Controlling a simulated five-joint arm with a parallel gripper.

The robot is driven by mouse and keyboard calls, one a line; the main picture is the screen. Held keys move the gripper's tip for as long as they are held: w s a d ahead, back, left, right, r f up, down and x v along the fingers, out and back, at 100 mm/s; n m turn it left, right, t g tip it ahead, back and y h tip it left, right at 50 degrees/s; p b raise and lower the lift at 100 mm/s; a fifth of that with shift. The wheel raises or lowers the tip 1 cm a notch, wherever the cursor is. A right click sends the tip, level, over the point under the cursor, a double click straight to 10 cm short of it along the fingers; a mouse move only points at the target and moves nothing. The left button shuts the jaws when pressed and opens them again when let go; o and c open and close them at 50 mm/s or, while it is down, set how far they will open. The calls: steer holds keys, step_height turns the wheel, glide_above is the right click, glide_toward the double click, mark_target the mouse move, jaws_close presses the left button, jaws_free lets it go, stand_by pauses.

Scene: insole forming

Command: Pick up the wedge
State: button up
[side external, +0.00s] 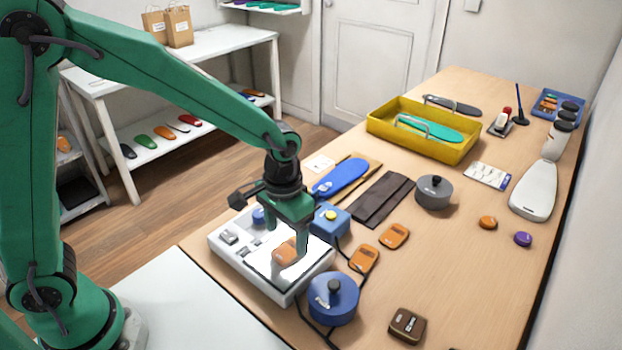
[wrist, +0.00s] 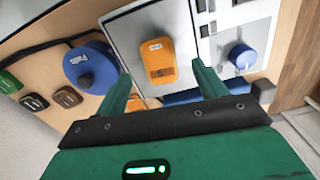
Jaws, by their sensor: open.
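An orange wedge (side external: 284,252) lies on the pale plate of a white machine (side external: 222,257), below my gripper (side external: 287,243). In the wrist view the wedge (wrist: 158,60) is a rounded orange block with a dark marked patch, between and just beyond the fingers of my gripper (wrist: 163,72). My gripper is open, pointing down, with nothing held. In the side view one finger partly overlaps the wedge's right side; I cannot tell whether it touches. Two similar orange pieces lie on the table, one (side external: 363,260) nearer and one (side external: 394,236) farther.
A blue pot (side external: 333,300) stands close right of the machine, with a blue box (side external: 331,221) behind it. A grey pot (side external: 434,192), a blue insole (side external: 341,178) and a yellow tray (side external: 378,120) are farther back. Dark cables run beside the machine.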

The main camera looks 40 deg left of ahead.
mark_target(288, 250)
steer(key=shift+f, duration=1.7)
steer(key=c, duration=1.1)
